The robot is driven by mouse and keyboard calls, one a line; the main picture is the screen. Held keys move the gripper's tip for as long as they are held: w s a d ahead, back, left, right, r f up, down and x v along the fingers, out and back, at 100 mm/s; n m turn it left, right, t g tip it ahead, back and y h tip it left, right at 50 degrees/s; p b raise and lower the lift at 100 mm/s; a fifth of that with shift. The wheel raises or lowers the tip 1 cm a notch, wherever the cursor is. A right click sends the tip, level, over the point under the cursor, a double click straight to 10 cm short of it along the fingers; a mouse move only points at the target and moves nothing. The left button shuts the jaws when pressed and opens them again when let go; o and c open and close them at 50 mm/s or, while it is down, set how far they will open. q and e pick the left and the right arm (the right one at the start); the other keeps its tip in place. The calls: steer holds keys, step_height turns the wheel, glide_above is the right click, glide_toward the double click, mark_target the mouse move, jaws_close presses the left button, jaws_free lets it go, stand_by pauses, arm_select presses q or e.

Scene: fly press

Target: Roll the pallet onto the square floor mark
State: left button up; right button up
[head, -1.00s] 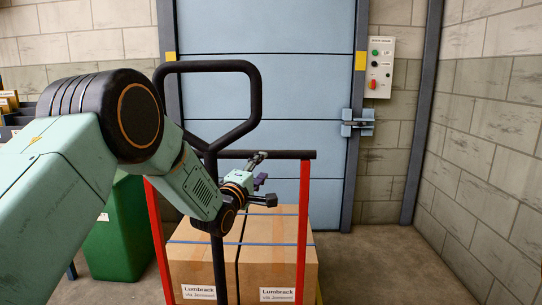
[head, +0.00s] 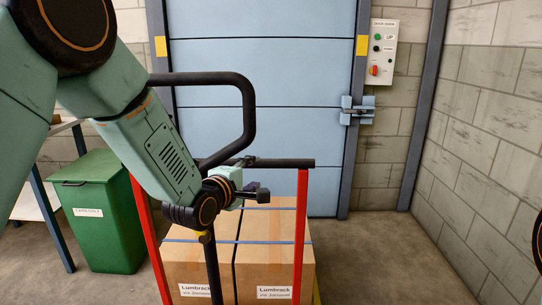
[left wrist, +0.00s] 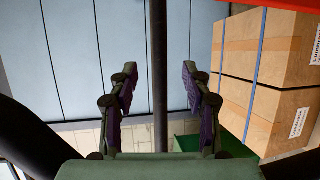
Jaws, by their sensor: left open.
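Brown cardboard boxes (head: 272,262) with blue straps and "Lumbrack" labels stand within a red-posted frame (head: 301,235) topped by a black bar (head: 285,163). The pallet under them is hidden, apart from perhaps a yellow edge at the bottom. A black looped handle (head: 250,112) rises in front of the boxes, partly behind my left arm. My left gripper (head: 258,190) is open near the black bar and handle. In the left wrist view its fingers (left wrist: 160,80) are spread, with a dark upright bar (left wrist: 159,45) showing between them; contact is not visible. The square floor mark is not seen.
A blue panelled door (head: 260,60) with a latch (head: 357,110) stands behind. A control box (head: 382,52) hangs right of it. A green bin (head: 102,215) and a table stand left. The floor right of the boxes (head: 375,260) is clear up to the block wall.

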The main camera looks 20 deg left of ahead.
mark_target(268, 164)
arm_select(q)
steer(key=b+x, duration=0.2)
steer(key=x, duration=0.9)
steer(key=shift+w+r, duration=0.1)
steer(key=shift+w, duration=0.05)
steer(key=shift+w, duration=0.1)
steer(key=shift+c, duration=1.2)
jaws_close()
